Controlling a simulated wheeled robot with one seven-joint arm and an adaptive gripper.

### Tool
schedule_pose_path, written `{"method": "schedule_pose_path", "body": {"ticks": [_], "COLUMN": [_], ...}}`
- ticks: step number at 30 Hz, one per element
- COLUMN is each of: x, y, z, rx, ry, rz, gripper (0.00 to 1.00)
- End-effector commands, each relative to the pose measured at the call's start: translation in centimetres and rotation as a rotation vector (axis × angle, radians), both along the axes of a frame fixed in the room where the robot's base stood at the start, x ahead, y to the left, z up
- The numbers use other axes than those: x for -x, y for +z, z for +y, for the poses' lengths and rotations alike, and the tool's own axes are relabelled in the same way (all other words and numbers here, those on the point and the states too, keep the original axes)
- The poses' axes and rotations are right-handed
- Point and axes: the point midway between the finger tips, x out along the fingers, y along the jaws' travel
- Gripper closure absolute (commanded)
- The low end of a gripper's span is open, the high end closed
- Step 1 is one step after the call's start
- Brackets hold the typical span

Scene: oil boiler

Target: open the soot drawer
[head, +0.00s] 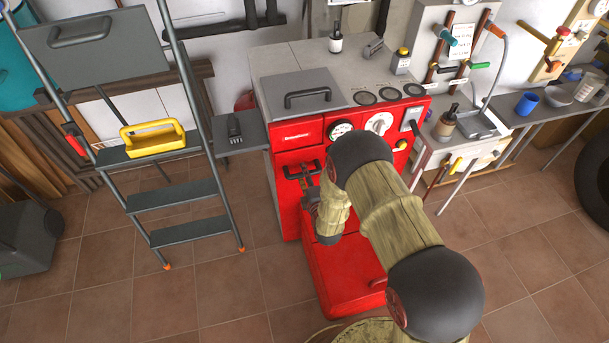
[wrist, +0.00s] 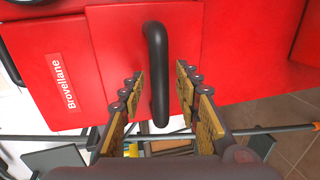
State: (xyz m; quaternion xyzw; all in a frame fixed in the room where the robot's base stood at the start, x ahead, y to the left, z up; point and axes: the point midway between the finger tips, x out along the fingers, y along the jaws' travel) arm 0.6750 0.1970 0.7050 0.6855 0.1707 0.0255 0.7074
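The red boiler (head: 335,267) stands in the middle of the head view. On its front, below the name label, is a red panel (wrist: 115,45) with a black bar handle (wrist: 157,45); I take it for the soot drawer front, though nothing marks it so. It looks closed. My gripper (wrist: 158,76) is open, with one finger on each side of the handle and visible gaps to both. In the head view my gripper (head: 307,178) is at the boiler's front, partly hidden by my arm. The handle (head: 301,171) is partly covered there.
A stepladder (head: 190,190) with a yellow caddy (head: 153,138) stands to the left. A grey side shelf (head: 240,133) with a dark brush adjoins the boiler. A lower red housing (head: 345,290) juts out in front. A workbench (head: 545,112) runs along the right wall.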

Motion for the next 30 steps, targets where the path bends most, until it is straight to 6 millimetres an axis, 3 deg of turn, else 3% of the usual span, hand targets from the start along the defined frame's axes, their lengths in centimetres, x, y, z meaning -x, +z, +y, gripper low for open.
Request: {"method": "schedule_pose_path", "body": {"ticks": [3, 20, 30], "x": [0.02, 0.05, 0.06], "y": [0.01, 0.0, -0.03], "z": [0.0, -0.01, -0.02], "rx": [0.0, 0.0, 0.0], "ry": [0.0, 0.0, 0.0], "rz": [0.0, 0.0, 0.001], "gripper": [0.68, 1.0, 1.0]}}
